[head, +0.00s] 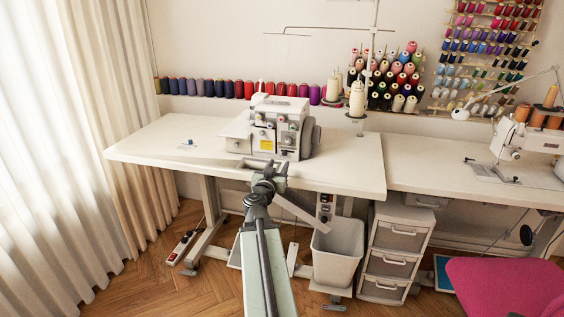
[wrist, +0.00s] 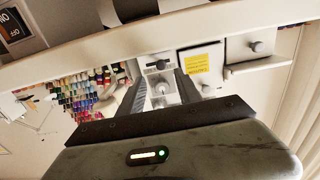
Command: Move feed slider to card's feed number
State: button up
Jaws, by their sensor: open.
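The white sewing machine (head: 280,125) stands on the pale table, with a yellow card (head: 266,145) on its front. In the wrist view the yellow card (wrist: 197,62) shows beside a round knob (wrist: 257,47); its writing is too small to read. A small dark-and-white fitting (wrist: 158,65) is on the machine front near the card; I cannot tell whether it is the feed slider. My gripper (head: 263,165) is in front of the machine, near the table's front edge. In the wrist view its fingers (wrist: 163,85) are apart, with nothing held between them.
The pale table (head: 150,145) has free room left of the machine, apart from a small blue item (head: 190,142). A grey bin (head: 338,250) and a drawer unit (head: 395,250) stand below. Thread cones (head: 357,100) rise behind. A pink chair (head: 505,285) is at lower right.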

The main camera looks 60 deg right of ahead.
aim_at(284, 154)
jog(key=x, duration=0.7)
jog(key=shift+w+d, duration=0.2)
grip_shut()
dwell(1.0)
